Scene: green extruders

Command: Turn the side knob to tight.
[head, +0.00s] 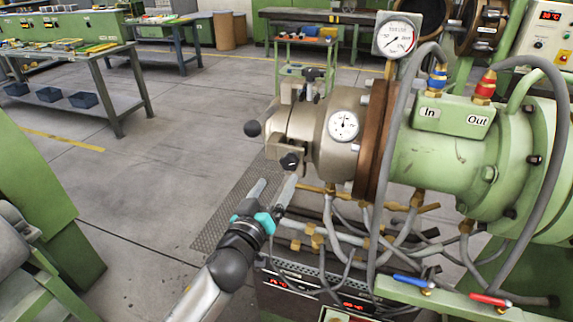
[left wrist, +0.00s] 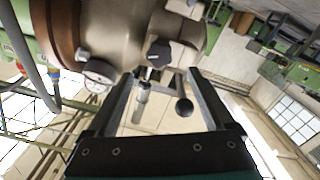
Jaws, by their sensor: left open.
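The side knob (head: 290,161) is a small black lobed knob low on the front of the metallic extruder head (head: 310,132). It also shows in the left wrist view (left wrist: 159,53), just beyond my fingertips and roughly between their lines. My left gripper (head: 277,184) is open and empty, with its fingers pointing up at the knob from just below it. Its two fingers also show in the left wrist view (left wrist: 158,76). The fingers appear apart from the knob; the exact gap is hard to tell. My right gripper is not in view.
A black ball handle (head: 252,128) sticks out left of the head; it shows in the wrist view (left wrist: 184,107). A round dial (head: 343,125) sits on the head. Hoses and brass fittings (head: 313,237) hang below right. Open floor (head: 165,165) lies left.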

